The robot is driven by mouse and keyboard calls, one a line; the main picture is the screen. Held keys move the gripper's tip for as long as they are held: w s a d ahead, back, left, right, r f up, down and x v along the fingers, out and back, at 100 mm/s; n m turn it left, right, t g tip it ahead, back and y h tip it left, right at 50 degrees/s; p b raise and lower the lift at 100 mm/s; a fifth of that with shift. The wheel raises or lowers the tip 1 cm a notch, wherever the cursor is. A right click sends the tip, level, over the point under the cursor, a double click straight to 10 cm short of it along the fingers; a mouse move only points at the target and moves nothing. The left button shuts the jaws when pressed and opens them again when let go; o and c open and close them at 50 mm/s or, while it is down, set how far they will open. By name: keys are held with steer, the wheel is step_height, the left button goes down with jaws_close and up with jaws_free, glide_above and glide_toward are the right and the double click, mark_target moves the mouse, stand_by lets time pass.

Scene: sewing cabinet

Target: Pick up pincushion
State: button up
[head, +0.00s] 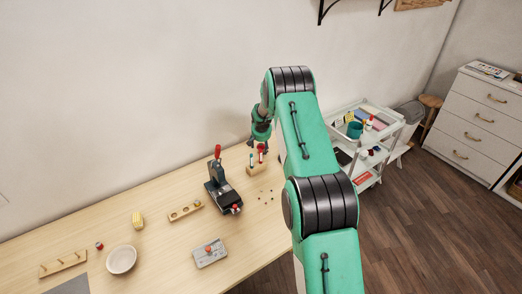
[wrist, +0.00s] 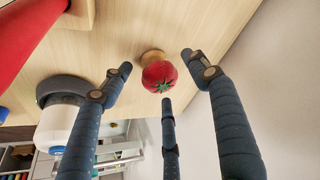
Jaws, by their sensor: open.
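The pincushion (wrist: 159,78) is a red tomato shape with a green star top on a pale round wooden base. In the wrist view it sits near the middle, on the wooden tabletop. My gripper (wrist: 157,68) has its three dark fingers spread around it, two above and one below in the picture. The fingers are open, with gaps visible between their tips and the pincushion. In the head view my gripper (head: 258,143) is small, near the back right of the table, beyond my green arm.
A wooden stand (head: 253,170) with red and teal handles is close to my gripper. A black press (head: 217,190) with a red handle stands left of it. In the wrist view, a white bottle (wrist: 58,124) and a large red shape (wrist: 28,35) are at left. Table middle has small items.

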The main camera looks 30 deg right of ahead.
mark_target(261, 144)
steer(key=shift+x, duration=0.75)
steer(key=c, duration=1.3)
steer(key=shift+o, duration=0.2)
steer(key=shift+r+p, duration=0.85)
steer(key=shift+r, duration=4.2)
